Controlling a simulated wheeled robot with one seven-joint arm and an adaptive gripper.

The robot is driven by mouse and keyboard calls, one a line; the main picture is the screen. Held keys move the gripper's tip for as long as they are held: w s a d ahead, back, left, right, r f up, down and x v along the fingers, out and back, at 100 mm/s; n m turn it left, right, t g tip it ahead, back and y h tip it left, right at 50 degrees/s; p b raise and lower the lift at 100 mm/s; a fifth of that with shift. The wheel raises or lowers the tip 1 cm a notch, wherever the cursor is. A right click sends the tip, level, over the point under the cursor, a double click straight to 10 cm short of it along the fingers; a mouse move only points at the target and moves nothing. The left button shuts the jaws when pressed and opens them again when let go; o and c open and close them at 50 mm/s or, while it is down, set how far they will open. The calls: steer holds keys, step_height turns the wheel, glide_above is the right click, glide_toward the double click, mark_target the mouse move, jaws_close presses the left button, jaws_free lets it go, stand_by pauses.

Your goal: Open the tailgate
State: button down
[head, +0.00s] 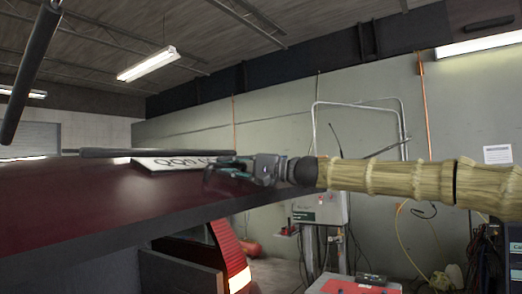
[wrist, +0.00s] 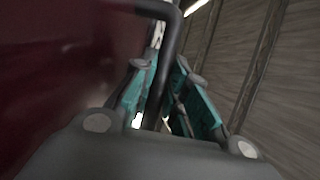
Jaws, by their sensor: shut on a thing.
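The tailgate (head: 100,205) is a dark red panel in the head view. It stands raised and nearly level, with a dark gap beneath it above the vehicle's body. A white number plate (head: 180,163) is on its upper face, and a black bar (head: 120,153) runs along it. My gripper (head: 218,170) is at the panel's right end, beside the plate. In the wrist view its teal fingers (wrist: 160,88) are closed around a dark bent handle bar (wrist: 170,45), with the red panel (wrist: 60,70) close on the left. The exact finger contact is partly hidden.
A red and white tail light (head: 230,252) shows below the tailgate. A dark rod (head: 32,70) hangs at the upper left. A white wall box (head: 320,208) and a red-topped unit (head: 358,286) stand at the right. Space above the tailgate looks clear below the ceiling lamp (head: 148,63).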

mark_target(221, 184)
steer(key=f, duration=0.1)
steer(key=f+b, duration=0.1)
steer(key=f, duration=0.1)
steer(key=f+b, duration=0.1)
steer(key=shift+s+f, duration=0.15)
steer(key=shift+s, duration=0.15)
steer(key=c, duration=1.5)
jaws_free()
steer(key=shift+a, duration=0.15)
steer(key=shift+o, duration=0.4)
steer(key=shift+a, duration=0.25)
steer(key=shift+s+a, duration=0.15)
steer(key=shift+a, duration=0.55)
steer(key=shift+w+d, duration=0.25)
steer(key=shift+d, duration=0.9)
steer(key=shift+a, duration=0.1)
